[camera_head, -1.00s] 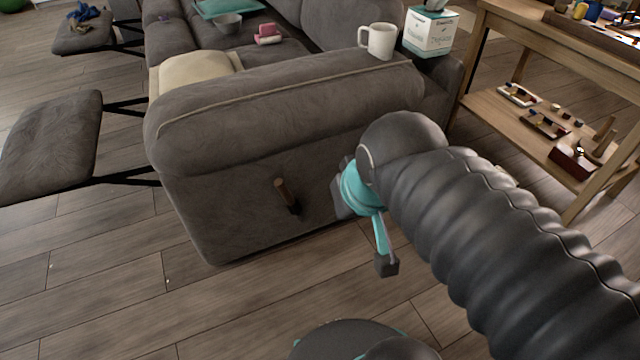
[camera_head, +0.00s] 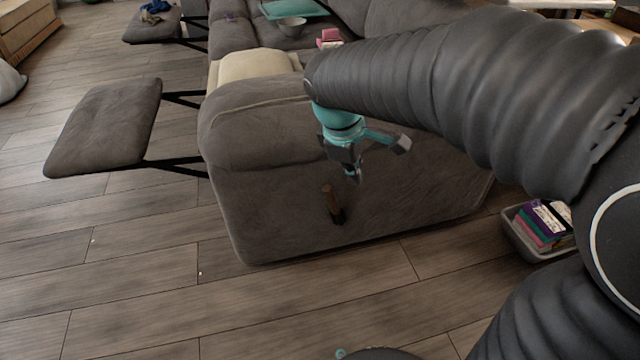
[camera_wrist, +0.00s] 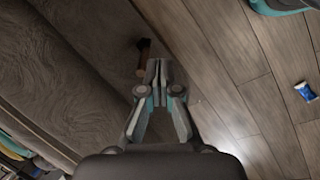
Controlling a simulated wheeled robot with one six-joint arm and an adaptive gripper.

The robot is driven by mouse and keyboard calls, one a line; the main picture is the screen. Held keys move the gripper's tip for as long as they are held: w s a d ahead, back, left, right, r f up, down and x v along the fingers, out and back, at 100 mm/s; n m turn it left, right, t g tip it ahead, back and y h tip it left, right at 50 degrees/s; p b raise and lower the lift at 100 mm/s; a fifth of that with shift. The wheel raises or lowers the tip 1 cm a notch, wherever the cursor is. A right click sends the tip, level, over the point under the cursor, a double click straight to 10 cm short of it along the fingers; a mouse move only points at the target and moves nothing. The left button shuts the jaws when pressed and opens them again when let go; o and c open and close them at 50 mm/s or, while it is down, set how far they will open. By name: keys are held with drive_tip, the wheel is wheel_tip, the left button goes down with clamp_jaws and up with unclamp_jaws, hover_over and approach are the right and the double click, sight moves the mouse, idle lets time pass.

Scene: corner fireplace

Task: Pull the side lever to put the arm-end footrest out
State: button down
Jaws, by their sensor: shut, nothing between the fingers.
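The side lever (camera_head: 331,202) has a wooden handle and a dark base and stands on the side panel of the grey sofa arm (camera_head: 270,185). The lever also shows in the wrist view (camera_wrist: 143,55), just beyond my fingertips and a little to their left. My gripper (camera_head: 354,178) points down in front of the panel, above and slightly right of the lever, apart from it in the picture. In the wrist view my gripper (camera_wrist: 158,66) is shut and empty. The arm-end footrest (camera_head: 105,128) is a grey pad standing out from the sofa's front on black struts.
A second footrest (camera_head: 152,30) farther off is also out, with a blue cloth on it. A grey bin of colourful items (camera_head: 540,232) stands on the floor at right. A blue-and-white packet (camera_wrist: 306,91) lies on the floor. The floor before the sofa is clear.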

sight(334, 207)
drive_tip(key=w+a+f+n+h+b, duration=0.1)
drive_tip(key=w+a+f+n+h, duration=0.1)
drive_tip(key=w+a+f+n, duration=0.4)
drive_tip(key=w+a+f+n+h+b, duration=0.15)
drive_tip(key=a+f+n, duration=0.25)
drive_tip(key=a+f, duration=0.45)
drive_tip(key=w+d+f+b, duration=0.2)
drive_tip(key=w+d+f, duration=0.2)
drive_tip(key=d+f, duration=0.3)
drive_tip(key=shift+w+d, duration=0.15)
drive_tip(key=shift+d, duration=0.1)
drive_tip(key=shift+r+y, duration=0.1)
drive_tip(key=shift+y, duration=0.15)
